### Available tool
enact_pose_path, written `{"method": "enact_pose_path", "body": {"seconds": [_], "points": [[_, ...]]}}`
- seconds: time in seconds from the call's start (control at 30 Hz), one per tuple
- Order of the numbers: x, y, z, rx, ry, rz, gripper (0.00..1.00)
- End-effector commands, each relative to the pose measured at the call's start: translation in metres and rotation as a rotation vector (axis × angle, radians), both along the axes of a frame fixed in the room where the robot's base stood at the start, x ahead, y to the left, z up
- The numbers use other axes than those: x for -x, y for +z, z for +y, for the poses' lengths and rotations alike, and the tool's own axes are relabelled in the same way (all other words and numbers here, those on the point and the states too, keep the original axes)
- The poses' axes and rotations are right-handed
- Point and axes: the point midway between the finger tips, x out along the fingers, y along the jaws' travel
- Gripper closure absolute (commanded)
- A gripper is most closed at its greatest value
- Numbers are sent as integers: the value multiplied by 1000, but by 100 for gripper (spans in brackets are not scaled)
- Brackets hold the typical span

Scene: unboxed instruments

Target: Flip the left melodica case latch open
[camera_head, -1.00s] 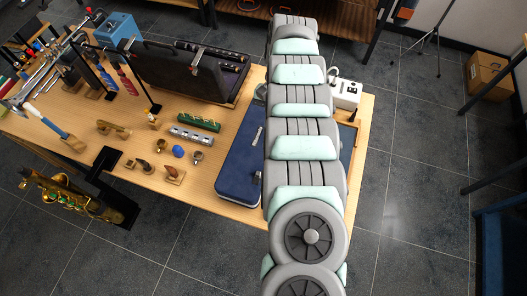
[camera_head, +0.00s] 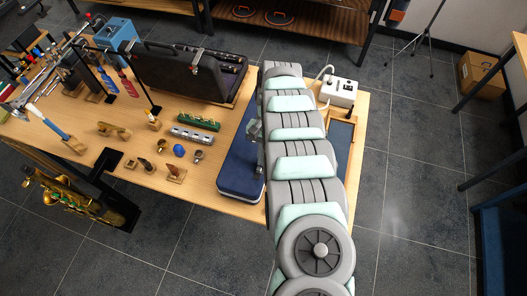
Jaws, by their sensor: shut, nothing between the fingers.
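The long dark blue case (camera_head: 238,177), which I take to be the melodica case, lies shut near the table's right end. My arm covers its right side. A small metal fitting (camera_head: 259,170) shows on the case's near part beside my arm; I cannot tell whether it is a latch or how it is set. My gripper (camera_head: 254,131) shows only as a small grey piece at the left edge of my arm, over the case's middle. It looks shut and empty. Its fingertips are mostly hidden, and I cannot tell whether it touches the case.
An open black case (camera_head: 190,75) stands behind, to the left. A green harmonica (camera_head: 199,121), a silver harmonica (camera_head: 192,135) and small wooden items lie left of the blue case. A white box (camera_head: 339,92) and a blue-lined tray (camera_head: 340,140) are right of my arm.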

Motion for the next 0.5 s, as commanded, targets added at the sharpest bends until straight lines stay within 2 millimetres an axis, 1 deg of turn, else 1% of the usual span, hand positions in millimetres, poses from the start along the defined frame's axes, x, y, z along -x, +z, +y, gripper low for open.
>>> {"method": "enact_pose_path", "body": {"seconds": [0.3, 0.5], "points": [[1, 1, 1, 0, 0, 0, 100], [13, 6, 4, 0, 2, 6, 100]]}}
